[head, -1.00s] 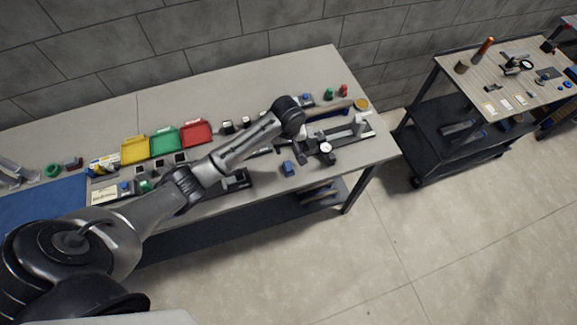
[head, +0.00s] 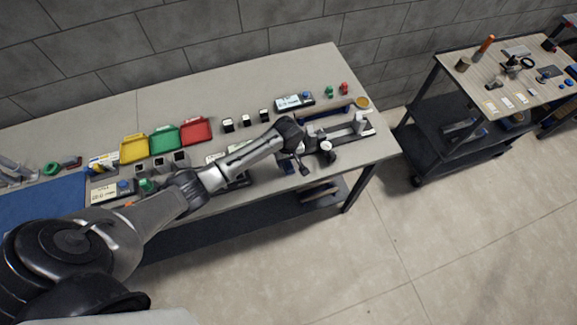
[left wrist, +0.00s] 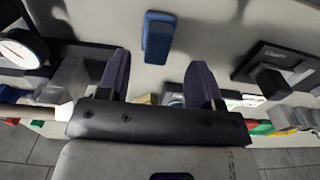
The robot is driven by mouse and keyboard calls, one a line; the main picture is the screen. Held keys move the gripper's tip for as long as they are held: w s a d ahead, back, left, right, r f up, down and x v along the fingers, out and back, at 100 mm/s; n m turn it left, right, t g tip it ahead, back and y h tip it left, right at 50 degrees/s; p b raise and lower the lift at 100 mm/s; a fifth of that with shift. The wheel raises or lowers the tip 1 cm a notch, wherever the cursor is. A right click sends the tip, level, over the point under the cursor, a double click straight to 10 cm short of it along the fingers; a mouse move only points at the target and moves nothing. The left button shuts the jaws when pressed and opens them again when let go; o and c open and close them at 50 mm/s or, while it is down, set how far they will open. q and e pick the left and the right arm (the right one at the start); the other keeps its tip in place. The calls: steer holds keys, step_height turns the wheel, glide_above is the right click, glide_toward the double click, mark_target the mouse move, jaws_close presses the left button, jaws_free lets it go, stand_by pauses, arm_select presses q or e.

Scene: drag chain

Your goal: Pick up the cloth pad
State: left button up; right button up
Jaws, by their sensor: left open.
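A small blue block-like piece, which looks to be the cloth pad (left wrist: 157,38), lies on the pale bench top in the left wrist view, just beyond the fingertips. In the head view it sits near the bench's front edge, partly hidden by my left gripper (head: 297,166). The left gripper (left wrist: 159,66) is open in the wrist view. Its two dark fingers are spread on either side of the pad's line, with nothing between them. I cannot tell how high they are above the bench. My right gripper is not in view.
A dial gauge (left wrist: 18,50) on a stand is to the left in the wrist view. A dark labelled block (left wrist: 275,68) is to the right. Yellow (head: 134,149), green (head: 164,141) and red (head: 196,132) bins stand farther left on the bench. A cart (head: 470,75) stands at right.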

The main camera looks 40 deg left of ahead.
mark_target(288, 163)
arm_select(q)
steer(key=shift+w+f, duration=0.15)
steer(key=shift+f, duration=2.15)
steer(key=c, duration=1)
steer(key=shift+r, duration=0.1)
steer(key=shift+r, duration=0.5)
step_height(288, 163, up, 3)
steer(key=shift+f, duration=0.2)
steer(key=s+d+r, duration=0.1)
steer(key=d+r, duration=0.6)
steer(key=d, duration=0.4)
steer(key=shift+d+r, duration=0.15)
steer(key=shift+d, duration=0.1)
